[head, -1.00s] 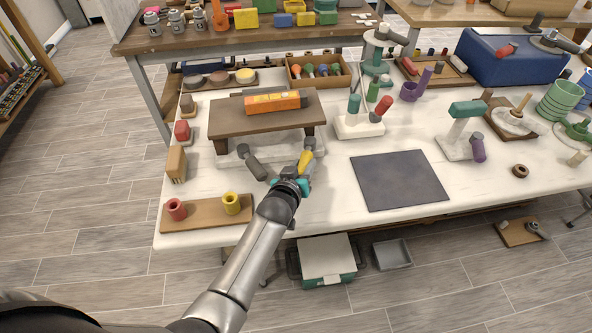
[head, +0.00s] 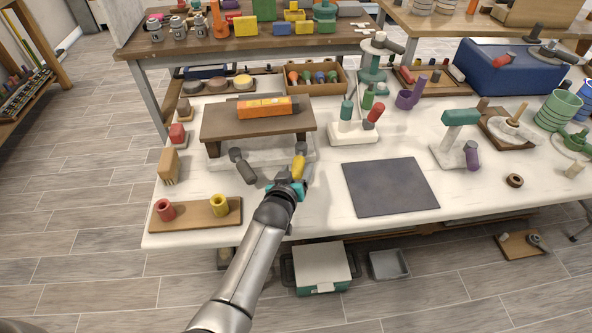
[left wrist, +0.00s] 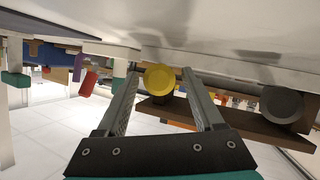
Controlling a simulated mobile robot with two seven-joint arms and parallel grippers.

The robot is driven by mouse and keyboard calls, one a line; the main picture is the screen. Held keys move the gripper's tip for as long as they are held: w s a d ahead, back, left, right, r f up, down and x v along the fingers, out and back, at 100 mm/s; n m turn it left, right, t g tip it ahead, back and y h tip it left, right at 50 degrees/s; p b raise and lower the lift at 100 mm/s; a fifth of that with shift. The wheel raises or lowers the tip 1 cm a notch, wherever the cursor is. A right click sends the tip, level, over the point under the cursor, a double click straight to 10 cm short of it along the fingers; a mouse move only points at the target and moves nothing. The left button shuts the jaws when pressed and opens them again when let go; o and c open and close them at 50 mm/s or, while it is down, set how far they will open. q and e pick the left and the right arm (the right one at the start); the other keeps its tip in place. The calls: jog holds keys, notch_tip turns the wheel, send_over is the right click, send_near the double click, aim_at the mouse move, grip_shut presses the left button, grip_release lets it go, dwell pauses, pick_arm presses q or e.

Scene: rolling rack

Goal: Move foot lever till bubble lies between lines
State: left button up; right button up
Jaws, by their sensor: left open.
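An orange level (head: 267,107) lies on a brown raised board (head: 221,127) at the left of the white table; its bubble and lines are too small to make out. Below the board's front edge are two foot levers, a dark grey one (head: 242,164) at left and a yellow one (head: 299,164) at right. My left gripper (head: 290,178) is open at the yellow lever. In the left wrist view the yellow lever's round end (left wrist: 159,78) shows between the fingertips of the gripper (left wrist: 160,85), and I cannot tell whether they touch it. The grey lever's end (left wrist: 282,104) is to the right there. My right gripper is out of view.
A wooden board with red and yellow cups (head: 190,216) lies front left. A dark mat (head: 390,187) lies to the right of the gripper. A white stand with coloured handles (head: 354,132) is behind it. The white tabletop between lever and mat is clear.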

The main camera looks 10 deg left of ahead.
pick_arm(q)
jog(key=shift+s, duration=0.1)
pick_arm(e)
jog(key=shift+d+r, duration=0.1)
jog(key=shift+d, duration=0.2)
pick_arm(q)
jog(key=shift+s+r, duration=0.15)
jog(key=shift+s, duration=0.05)
jog(key=p+v, duration=0.5)
jog(key=v, duration=0.9)
jog(key=shift+s, duration=0.3)
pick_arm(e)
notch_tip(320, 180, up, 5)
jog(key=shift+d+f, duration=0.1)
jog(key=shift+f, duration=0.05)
pick_arm(q)
jog(key=shift+a+r, duration=0.1)
